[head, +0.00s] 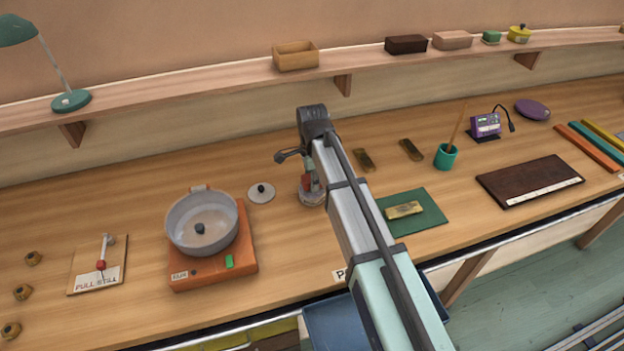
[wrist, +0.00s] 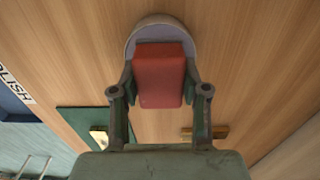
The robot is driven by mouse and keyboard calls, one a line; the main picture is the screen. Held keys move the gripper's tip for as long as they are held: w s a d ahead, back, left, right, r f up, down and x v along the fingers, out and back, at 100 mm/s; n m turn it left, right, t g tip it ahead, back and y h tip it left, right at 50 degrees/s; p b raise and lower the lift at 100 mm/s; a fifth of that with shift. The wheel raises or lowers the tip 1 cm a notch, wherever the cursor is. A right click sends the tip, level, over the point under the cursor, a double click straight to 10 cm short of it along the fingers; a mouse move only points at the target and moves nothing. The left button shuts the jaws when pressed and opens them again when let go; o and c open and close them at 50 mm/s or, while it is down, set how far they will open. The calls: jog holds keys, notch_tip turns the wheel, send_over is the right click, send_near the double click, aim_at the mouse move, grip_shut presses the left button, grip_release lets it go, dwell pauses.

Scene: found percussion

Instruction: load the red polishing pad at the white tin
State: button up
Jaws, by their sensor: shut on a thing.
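My gripper (head: 308,179) reaches down over the bench and is shut on the red polishing pad (head: 318,182). In the wrist view the red pad (wrist: 161,72) sits between the two fingers (wrist: 160,90). The white tin (head: 311,200) is directly beneath the pad, largely hidden by my gripper and arm. Its pale rounded rim (wrist: 160,18) shows around the pad's far end in the wrist view. I cannot tell whether the pad touches the inside of the tin.
A pale disc with a black knob (head: 261,193) lies left of the tin. A grey pan (head: 202,222) stands on an orange base further left. A green mat (head: 420,222) with a brass block (head: 404,210) lies right of my arm. Two brass pieces (head: 364,160) lie behind.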

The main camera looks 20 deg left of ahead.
jog(key=shift+f, duration=0.5)
dwell(1.6)
jog(key=shift+r+p, duration=2.15)
jog(key=shift+r, duration=1.4)
